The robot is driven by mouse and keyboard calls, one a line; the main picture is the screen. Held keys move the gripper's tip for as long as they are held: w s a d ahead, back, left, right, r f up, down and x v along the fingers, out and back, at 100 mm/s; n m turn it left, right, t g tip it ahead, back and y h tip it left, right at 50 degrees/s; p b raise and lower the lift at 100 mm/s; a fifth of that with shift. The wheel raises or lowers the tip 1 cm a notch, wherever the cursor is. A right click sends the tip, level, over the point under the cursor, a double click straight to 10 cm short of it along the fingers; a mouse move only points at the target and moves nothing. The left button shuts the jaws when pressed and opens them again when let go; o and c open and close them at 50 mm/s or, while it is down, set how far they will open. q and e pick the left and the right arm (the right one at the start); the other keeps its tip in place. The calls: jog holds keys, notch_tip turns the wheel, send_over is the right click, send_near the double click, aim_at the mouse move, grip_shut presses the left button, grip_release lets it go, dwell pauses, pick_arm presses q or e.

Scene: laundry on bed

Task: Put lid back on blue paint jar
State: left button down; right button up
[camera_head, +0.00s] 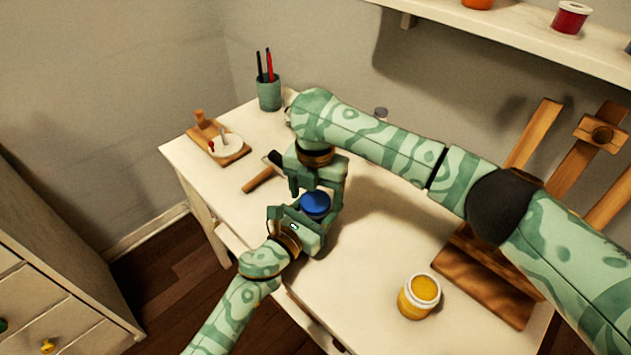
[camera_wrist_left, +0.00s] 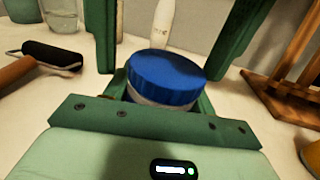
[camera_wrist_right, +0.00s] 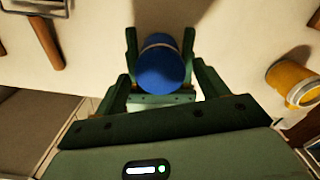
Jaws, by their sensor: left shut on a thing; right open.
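A pale band shows under the lid in the left wrist view; I cannot tell whether the lid is fully seated. My left gripper (camera_head: 308,215) is shut on the jar from the near side, below the lid. My right gripper (camera_head: 316,186) points down from above. It is open, with its fingers apart on either side over the lid (camera_wrist_right: 160,72), not gripping it. The jar's body is mostly hidden by my grippers in the head view.
A yellow paint jar (camera_head: 418,297) stands to the right, near a wooden easel (camera_head: 480,280). A black roller (camera_head: 262,174), a palette board (camera_head: 228,153) and a brush cup (camera_head: 269,93) are to the left. A wall shelf (camera_head: 520,45) hangs above.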

jog(key=shift+f, duration=0.15)
jog(key=c, duration=1)
jog(key=m, duration=1)
jog(key=o, duration=1)
jog(key=shift+o, duration=0.2)
